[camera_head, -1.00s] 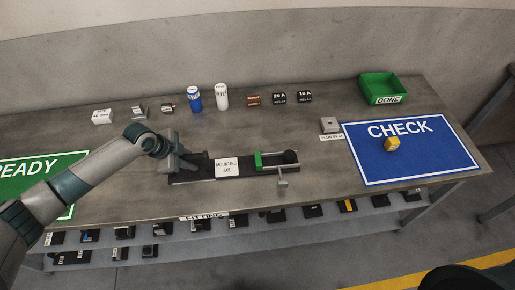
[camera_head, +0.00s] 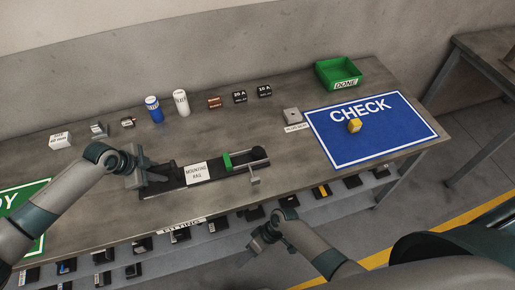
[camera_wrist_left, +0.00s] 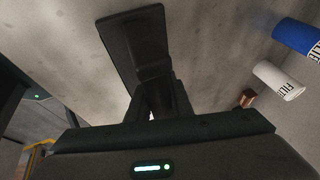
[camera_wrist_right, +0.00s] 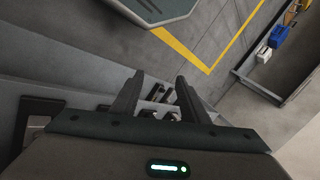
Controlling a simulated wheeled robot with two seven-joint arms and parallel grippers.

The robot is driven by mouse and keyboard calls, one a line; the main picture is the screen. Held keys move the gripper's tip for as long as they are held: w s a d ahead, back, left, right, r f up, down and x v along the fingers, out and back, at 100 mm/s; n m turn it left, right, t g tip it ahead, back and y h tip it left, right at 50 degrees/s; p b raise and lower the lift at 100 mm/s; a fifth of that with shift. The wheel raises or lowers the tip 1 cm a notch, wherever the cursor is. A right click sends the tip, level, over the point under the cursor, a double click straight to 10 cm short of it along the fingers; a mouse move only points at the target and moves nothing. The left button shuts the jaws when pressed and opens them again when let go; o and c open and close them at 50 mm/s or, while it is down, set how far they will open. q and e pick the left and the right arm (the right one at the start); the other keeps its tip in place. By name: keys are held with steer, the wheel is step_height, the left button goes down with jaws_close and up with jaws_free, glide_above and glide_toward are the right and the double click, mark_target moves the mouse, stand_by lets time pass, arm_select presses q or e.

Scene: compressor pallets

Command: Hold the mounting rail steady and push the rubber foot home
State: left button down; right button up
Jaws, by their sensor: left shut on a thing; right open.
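The mounting rail (camera_head: 215,178) lies on the bench, dark and long, with a white label (camera_head: 196,173) reading MOUNTING RAIL. A green piece (camera_head: 228,162) sits across it, and a dark rounded piece (camera_head: 259,153), perhaps the rubber foot, is at its right end. A small grey block (camera_head: 254,181) stands at its front edge. My left gripper (camera_head: 147,178) is at the rail's left end; in the left wrist view its fingers (camera_wrist_left: 158,98) are shut on a dark upright part of the rail. My right gripper (camera_head: 260,240) is open and empty, in front of the bench, apart from the rail.
A blue CHECK mat (camera_head: 385,140) with a yellow block (camera_head: 354,126) lies right of the rail. A green DONE bin (camera_head: 325,78) stands behind it. Blue and white cylinders (camera_head: 153,109) (camera_head: 181,103) and small parts line the back. A lower shelf below the front edge holds dark parts.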

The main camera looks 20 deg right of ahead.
steer(key=w+a+r+n+g+y, duration=0.1)
steer(key=a+r+n, duration=0.15)
steer(key=r, duration=0.45)
steer(key=a+r+n+g+y, duration=0.1)
steer(key=a+r+n+g, duration=0.15)
steer(key=r, duration=0.45)
step_height(320, 180, up, 21)
steer(key=m+t+h, duration=0.5)
steer(key=m+h, duration=0.4)
steer(key=m, duration=0.5)
glide_above(258, 150)
steer(key=shift+r, duration=0.2)
steer(key=shift+s+f, duration=0.1)
steer(key=shift+f, duration=0.05)
step_height(258, 150, down, 12)
steer(key=shift+r, duration=0.1)
